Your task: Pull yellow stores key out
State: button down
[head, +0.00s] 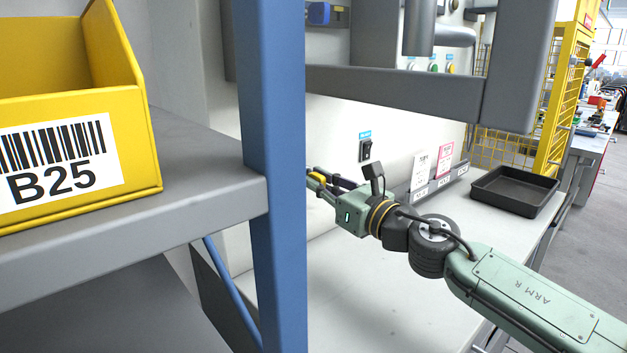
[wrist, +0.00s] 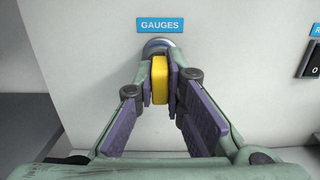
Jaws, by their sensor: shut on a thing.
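The yellow key (wrist: 160,80) is between the purple pads of my gripper (wrist: 160,88), in front of a round metal lock (wrist: 157,46) on a pale wall panel. A blue label (wrist: 160,25) above the lock reads GAUGES. The key's shaft is hidden, so I cannot tell how deep it sits in the lock.
A blue shelf post (head: 275,170) and a shelf with a yellow B25 bin (head: 75,110) stand close on the left. A black rocker switch (head: 366,150) is on the wall, right of the lock. A black tray (head: 513,190) lies on the pale bench. A grey beam (head: 400,90) crosses above.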

jog(key=shift+s+d, duration=0.1)
dwell(0.4)
jog(key=shift+b+v, duration=0.75)
jog(key=shift+v, duration=1.6)
jog(key=b+v, duration=0.2)
jog(key=v, duration=0.5)
jog(key=shift+b, duration=0.35)
